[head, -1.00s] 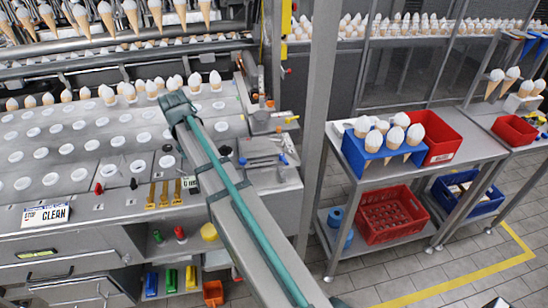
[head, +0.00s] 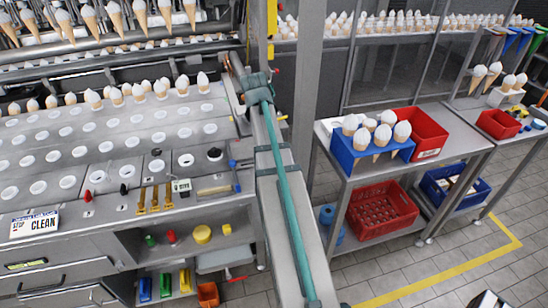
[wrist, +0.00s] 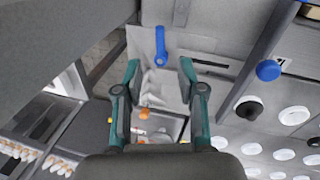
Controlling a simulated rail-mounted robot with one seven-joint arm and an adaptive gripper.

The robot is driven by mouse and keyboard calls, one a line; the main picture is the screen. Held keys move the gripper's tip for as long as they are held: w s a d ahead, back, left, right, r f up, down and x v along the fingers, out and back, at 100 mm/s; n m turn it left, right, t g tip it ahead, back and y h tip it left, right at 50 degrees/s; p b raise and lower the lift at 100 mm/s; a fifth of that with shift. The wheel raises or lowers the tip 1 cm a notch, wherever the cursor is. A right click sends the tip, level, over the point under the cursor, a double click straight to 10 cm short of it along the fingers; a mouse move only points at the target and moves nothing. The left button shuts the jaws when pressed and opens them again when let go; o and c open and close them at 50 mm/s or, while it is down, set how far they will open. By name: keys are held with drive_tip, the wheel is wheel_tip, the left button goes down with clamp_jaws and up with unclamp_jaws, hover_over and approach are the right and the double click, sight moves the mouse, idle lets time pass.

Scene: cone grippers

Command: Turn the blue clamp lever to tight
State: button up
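A blue lever (wrist: 160,45) shows in the wrist view, with its long arm upright in the picture and its round end lower, on a light grey plate. My gripper (wrist: 160,78) is open and empty, its two green-and-grey fingers spread below the lever in the picture. The fingers appear apart from it. In the head view a small blue piece (head: 233,163) shows at the right end of the counter; I cannot tell if it is the same lever. My arm hides part of that area, and my fingers cannot be made out there.
A blue round knob (wrist: 268,70) and a black knob (wrist: 250,107) lie right in the wrist view. An orange round part (wrist: 144,113) shows between the fingers. In the head view the counter has cone holes and yellow tools (head: 154,198); a cart (head: 345,180) with crates stands right.

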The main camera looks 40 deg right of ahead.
drive_tip(key=f, duration=0.2)
drive_tip(key=d+f+p, duration=0.1)
drive_tip(key=f, duration=0.5)
drive_tip(key=shift+s+d+p, duration=0.2)
drive_tip(key=shift+p, duration=0.15)
clamp_jaws()
